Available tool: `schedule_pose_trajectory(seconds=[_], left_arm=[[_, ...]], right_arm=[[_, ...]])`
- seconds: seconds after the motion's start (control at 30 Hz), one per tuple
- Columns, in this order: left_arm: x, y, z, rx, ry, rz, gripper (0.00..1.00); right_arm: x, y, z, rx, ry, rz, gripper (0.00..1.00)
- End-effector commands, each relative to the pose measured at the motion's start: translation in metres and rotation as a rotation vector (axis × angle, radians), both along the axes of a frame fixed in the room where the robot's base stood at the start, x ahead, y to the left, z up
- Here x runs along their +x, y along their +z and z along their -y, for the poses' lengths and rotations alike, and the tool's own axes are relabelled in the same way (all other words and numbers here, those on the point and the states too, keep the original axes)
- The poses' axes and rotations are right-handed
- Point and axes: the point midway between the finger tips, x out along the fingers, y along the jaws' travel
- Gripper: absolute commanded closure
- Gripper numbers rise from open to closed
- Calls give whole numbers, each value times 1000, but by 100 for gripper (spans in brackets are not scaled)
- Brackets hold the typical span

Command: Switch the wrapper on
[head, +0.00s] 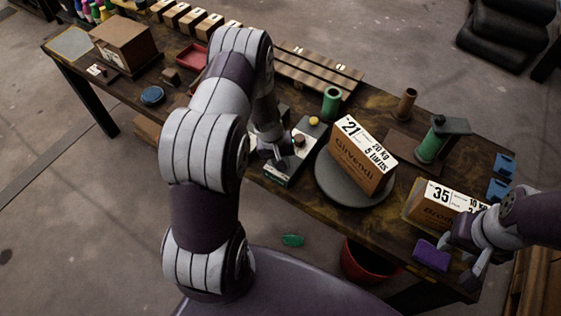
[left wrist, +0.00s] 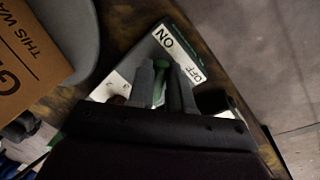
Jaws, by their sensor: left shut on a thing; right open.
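The wrapper has a round grey turntable (head: 345,190) with a cardboard box (head: 358,160) labelled 21 standing on it. Its control box (head: 297,158) is to the left of the turntable. In the left wrist view a white plate (left wrist: 172,45) carries the words ON and OFF. In the head view my left gripper (head: 274,152) is over the control box. My right gripper (head: 465,262) is open and empty near the right front edge of the table.
A box labelled 35 (head: 435,206) and a purple block (head: 431,255) are close to my right gripper. A green roll on a stand (head: 433,145) and a green cylinder (head: 331,103) are behind the turntable. A red bin (head: 364,262) stands below the table edge.

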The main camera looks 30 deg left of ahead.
Motion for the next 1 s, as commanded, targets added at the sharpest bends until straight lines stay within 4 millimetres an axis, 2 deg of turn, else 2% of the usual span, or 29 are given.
schedule_pose_trajectory(seconds=[0.33,0.9,0.93,1.0], left_arm=[[0,-1,2,-1,139,-2,100],[0,-1,3,-2,167,-3,100],[0,-1,3,-2,167,-3,74],[0,-1,2,-1,167,-2,55]], right_arm=[[0,-7,0,0,0,0,57],[0,-8,0,0,0,0,57],[0,-8,0,0,0,0,57],[0,-8,0,0,0,0,57]])
